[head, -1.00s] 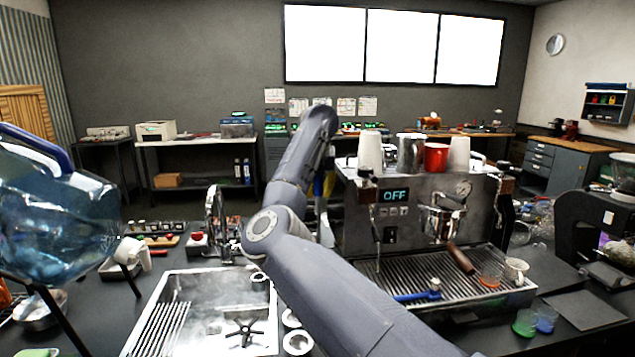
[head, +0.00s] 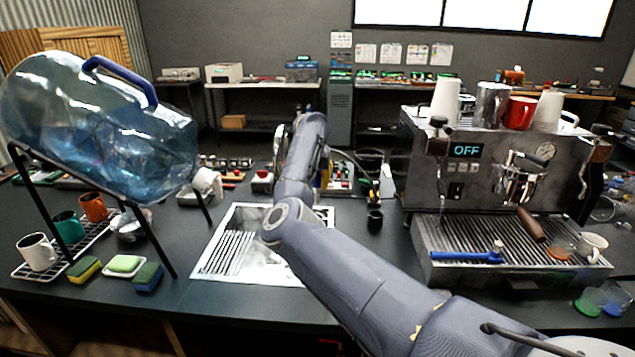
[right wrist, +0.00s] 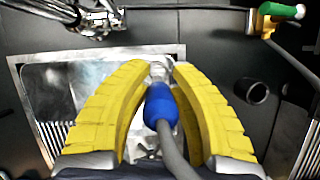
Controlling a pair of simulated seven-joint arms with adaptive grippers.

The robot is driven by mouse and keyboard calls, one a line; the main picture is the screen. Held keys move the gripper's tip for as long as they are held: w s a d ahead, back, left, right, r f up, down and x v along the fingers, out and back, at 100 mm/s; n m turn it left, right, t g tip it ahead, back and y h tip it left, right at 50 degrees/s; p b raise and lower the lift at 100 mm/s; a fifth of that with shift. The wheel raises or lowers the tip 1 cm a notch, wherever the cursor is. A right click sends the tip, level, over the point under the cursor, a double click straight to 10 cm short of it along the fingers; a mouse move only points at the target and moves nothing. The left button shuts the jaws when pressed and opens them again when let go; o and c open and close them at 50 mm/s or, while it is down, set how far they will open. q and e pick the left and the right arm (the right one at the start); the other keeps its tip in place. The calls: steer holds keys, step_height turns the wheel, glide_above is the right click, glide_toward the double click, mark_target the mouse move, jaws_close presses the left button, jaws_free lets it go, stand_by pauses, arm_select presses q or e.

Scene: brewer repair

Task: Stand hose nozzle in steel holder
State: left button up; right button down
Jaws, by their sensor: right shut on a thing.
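The hose nozzle (right wrist: 160,105) has a blue grip, a silver tip and a grey hose running toward the wrist camera. My right gripper (right wrist: 160,75) is shut on it, its yellow fingers on both sides, above the sink area. In the head view my right arm hides most of the gripper and the nozzle. A dark, open-topped cylinder, apparently the holder (right wrist: 257,91), stands right of the fingers in the right wrist view. It also shows in the head view (head: 375,220), on the counter right of the sink. The left gripper is not in view.
The sink (head: 232,262) lies below my right arm. The espresso machine (head: 480,170) stands to the right, with a blue-handled brush (head: 465,257) on its tray. A large blue water jug (head: 100,130) on a black stand, mugs and sponges are at left.

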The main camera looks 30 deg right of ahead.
mark_target(318, 190)
steer(key=shift+d+f, duration=0.1)
steer(key=shift+f, duration=4.65)
steer(key=shift+f, duration=0.55)
steer(key=c, duration=0.5)
jaws_free()
steer(key=shift+r, duration=3.5)
